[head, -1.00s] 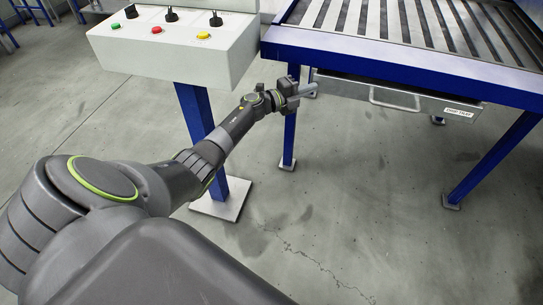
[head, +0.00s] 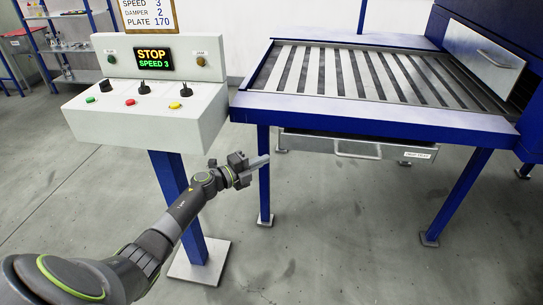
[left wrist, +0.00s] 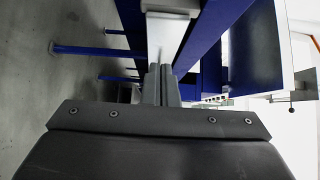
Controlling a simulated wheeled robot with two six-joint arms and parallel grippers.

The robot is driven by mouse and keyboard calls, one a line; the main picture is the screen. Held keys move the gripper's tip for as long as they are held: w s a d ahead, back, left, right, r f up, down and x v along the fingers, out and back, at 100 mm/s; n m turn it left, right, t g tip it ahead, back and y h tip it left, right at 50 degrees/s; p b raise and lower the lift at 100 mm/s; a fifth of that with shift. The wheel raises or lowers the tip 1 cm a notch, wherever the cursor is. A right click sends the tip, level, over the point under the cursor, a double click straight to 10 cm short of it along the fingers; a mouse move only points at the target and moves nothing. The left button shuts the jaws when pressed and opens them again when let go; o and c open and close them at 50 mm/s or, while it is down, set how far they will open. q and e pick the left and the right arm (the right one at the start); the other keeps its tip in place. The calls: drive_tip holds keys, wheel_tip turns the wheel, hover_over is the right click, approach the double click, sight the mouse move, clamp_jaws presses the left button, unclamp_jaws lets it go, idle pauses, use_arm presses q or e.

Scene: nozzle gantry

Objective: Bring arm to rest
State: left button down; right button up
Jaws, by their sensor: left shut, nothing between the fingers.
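My left arm comes in from the lower left in the head view. Its gripper (head: 261,162) is shut and empty, in front of the near left table leg and left of the drawer labelled crop tray (head: 358,147). In the left wrist view the two fingers (left wrist: 161,72) lie together with nothing between them. The gripper hangs below the level of the table top, to the right of the control box (head: 150,118). My right gripper is not in view.
The control box stands on a blue post (head: 170,180), its display reading STOP, SPEED 3. The blue slatted table (head: 390,112) fills the right. A sign hangs above the box. Shelves (head: 75,45) stand at the far left. The floor in front is clear.

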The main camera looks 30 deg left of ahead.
use_arm(q)
drive_tip(key=v, duration=0.4)
drive_tip(key=shift+s+r, duration=0.15)
drive_tip(key=shift+s, duration=0.2)
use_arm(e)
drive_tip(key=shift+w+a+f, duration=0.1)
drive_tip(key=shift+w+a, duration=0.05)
